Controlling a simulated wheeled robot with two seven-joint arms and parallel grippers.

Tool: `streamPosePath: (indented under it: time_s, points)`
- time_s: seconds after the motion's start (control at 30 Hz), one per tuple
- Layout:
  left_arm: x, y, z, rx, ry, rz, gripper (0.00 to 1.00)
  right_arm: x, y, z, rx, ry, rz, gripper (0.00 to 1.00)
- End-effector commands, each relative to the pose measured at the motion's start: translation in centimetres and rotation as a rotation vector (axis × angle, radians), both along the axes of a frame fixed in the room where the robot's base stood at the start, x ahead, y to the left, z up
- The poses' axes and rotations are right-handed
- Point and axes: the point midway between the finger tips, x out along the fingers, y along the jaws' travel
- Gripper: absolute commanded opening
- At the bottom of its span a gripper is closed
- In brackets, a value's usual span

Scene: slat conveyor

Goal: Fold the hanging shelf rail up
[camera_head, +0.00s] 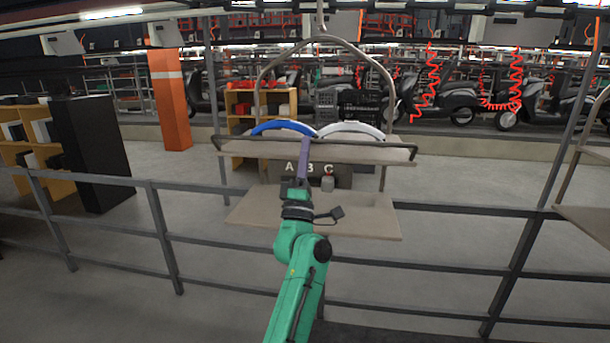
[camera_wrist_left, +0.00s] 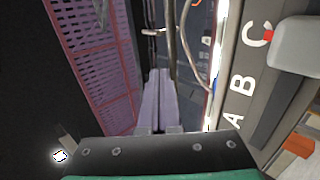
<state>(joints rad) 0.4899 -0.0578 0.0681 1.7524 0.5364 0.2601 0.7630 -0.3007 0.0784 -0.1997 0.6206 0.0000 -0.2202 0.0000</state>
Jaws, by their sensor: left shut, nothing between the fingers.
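A hanging shelf carrier with an arched metal frame holds an upper shelf (camera_head: 350,155) and a lower shelf (camera_head: 370,222). A dark rail (camera_head: 370,145) runs along the upper shelf and has bent ends; I cannot tell clearly whether it is folded up or down. My left gripper (camera_head: 306,142) has purple fingers, shut and empty, pointing up in front of the upper shelf at rail height. I cannot tell whether they touch the rail. In the left wrist view the shut fingers (camera_wrist_left: 160,78) show with nothing between them. My right gripper is not in view.
A blue curved part (camera_head: 283,128) and a white one (camera_head: 352,130) stand at the upper shelf. A dark box lettered A B C (camera_head: 335,170) is below it. A grey railing (camera_head: 150,186) crosses in front. Another carrier shelf (camera_head: 590,222) is at the right edge.

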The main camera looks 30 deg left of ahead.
Motion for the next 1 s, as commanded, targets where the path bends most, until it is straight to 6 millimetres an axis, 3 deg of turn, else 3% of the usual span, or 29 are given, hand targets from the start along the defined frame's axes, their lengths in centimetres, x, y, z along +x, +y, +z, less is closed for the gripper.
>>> streamPosePath:
  time_s: [0.3, 1.0]
  points:
    - [1.0, 0.3, 1.7, -0.001, 0.001, -0.001, 0.00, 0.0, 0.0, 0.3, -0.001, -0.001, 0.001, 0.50]
    - [1.2, 0.4, 1.8, 0.000, 0.003, -0.001, 0.00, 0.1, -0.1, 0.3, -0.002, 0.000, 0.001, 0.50]
